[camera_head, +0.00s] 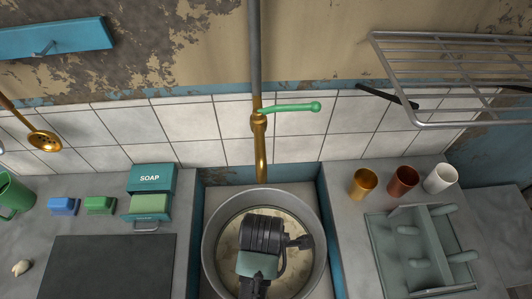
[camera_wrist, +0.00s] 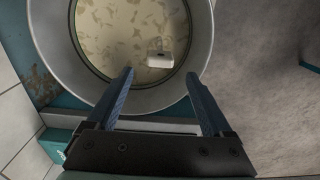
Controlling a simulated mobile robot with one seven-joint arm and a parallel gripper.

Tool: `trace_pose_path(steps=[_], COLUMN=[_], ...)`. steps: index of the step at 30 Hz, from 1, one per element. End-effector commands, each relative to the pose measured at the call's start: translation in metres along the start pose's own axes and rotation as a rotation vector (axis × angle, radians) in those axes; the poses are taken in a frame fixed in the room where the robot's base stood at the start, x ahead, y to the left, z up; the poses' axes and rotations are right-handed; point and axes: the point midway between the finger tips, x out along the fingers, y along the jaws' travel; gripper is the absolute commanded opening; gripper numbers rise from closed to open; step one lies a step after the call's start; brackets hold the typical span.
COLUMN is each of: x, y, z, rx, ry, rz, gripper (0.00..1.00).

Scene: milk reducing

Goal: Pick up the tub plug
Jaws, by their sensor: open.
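The metal tub (camera_head: 213,222) sits in the blue-sided sink recess. My gripper (camera_wrist: 159,74) is over the tub with its two blue fingers spread apart and nothing between them. In the wrist view, a small pale block-like thing with a dark mark, which looks like the tub plug (camera_wrist: 160,57), shows against the blotchy cream tub floor (camera_wrist: 125,35), just beyond the fingertips. The tub rim (camera_wrist: 150,97) passes behind the fingers. In the head view, my arm covers the middle of the tub, and the plug and fingertips are hidden.
A brass tap (camera_head: 261,150) with a green handle (camera_head: 290,107) stands behind the tub. A soap box (camera_head: 150,178) is left; three cups, including a white one (camera_head: 440,178), and a grey-green rack (camera_head: 383,250) are right. A wire shelf (camera_head: 450,60) overhangs the right counter.

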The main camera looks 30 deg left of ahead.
Motion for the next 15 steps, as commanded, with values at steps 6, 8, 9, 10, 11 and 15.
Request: trace_pose_path(steps=[6,8,9,10,11,15], x=[0.015,0.021,0.026,0.030,0.034,0.054], y=[0.000,-0.001,-0.001,-0.001,-0.001,-0.001], z=[0.001,0.002,0.003,0.003,0.004,0.005], rx=[0.001,0.001,0.001,0.001,0.001,0.000], ry=[0.000,0.000,0.000,0.001,0.000,0.000], rz=[0.001,-0.001,-0.001,-0.003,-0.001,-0.001], gripper=[0.85,0.85,0.85,0.85,0.85,0.85])
